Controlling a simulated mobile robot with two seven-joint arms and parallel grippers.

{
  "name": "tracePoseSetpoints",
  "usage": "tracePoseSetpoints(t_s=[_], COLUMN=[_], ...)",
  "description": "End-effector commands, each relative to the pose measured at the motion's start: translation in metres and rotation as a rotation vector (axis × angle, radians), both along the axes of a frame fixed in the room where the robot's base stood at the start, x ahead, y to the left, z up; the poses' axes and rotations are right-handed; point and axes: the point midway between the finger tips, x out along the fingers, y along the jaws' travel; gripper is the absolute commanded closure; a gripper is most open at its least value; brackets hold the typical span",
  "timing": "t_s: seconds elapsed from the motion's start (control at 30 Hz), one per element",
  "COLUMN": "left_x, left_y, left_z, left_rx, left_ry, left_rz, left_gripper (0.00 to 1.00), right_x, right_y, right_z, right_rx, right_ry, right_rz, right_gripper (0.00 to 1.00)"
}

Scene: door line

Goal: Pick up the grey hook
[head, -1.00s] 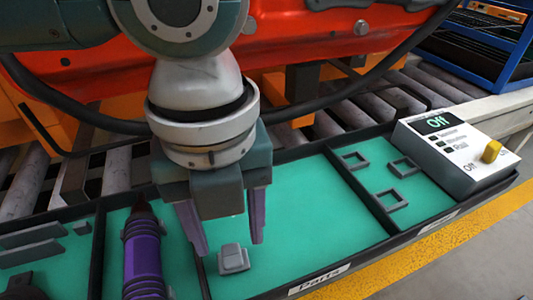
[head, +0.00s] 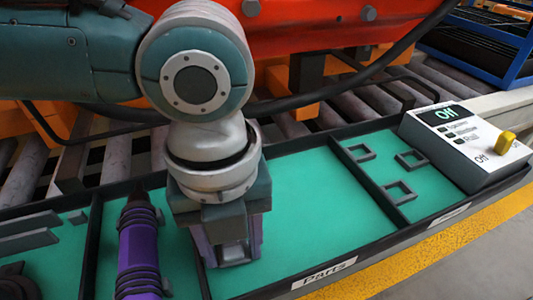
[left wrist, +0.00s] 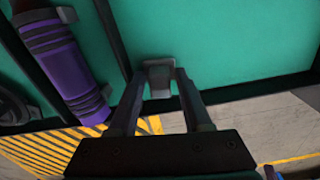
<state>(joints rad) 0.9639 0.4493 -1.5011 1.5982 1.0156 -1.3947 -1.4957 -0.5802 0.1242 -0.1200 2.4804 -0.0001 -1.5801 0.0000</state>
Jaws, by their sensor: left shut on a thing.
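The grey hook (head: 233,253) is a small block-like piece in the middle section of the green-lined tray (head: 310,210), near the front edge. My left gripper (head: 230,262) points down over it, with its purple fingers shut on the hook's two sides. The gripper and arm hide part of the hook in the head view. In the left wrist view the hook (left wrist: 158,78) sits between the fingertips. It appears to be still at the tray floor; I cannot tell whether it is lifted. My right gripper is not in view.
A purple tool (head: 139,255) lies in the section to the left, with grey bars (head: 28,240) farther left. Small square grey frames (head: 399,192) lie to the right. A control box (head: 465,145) reading "Off" stands at the tray's right end. Rollers and an orange-red body are behind.

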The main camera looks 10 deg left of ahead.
Motion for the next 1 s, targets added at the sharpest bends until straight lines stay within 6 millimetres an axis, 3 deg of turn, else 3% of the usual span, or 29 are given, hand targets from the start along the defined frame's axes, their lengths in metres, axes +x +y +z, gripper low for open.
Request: tracePoseSetpoints(t_s=[0.03,0.2,0.77,1.0], left_x=[0.000,0.000,0.000,0.001], left_y=[0.000,0.000,0.000,0.000], left_z=[0.000,0.000,0.003,0.034], left_rx=[0.000,0.000,-0.001,-0.001], left_ry=[0.000,0.000,0.000,-0.004], left_rz=[0.000,0.000,0.000,-0.001], left_gripper=[0.81,1.00,1.00,1.00], right_x=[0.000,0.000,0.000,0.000], right_y=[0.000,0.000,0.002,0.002], right_z=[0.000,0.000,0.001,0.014], right_rx=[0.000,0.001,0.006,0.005], right_ry=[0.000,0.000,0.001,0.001], right_rz=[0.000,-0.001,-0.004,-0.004], right_gripper=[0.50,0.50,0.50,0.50])
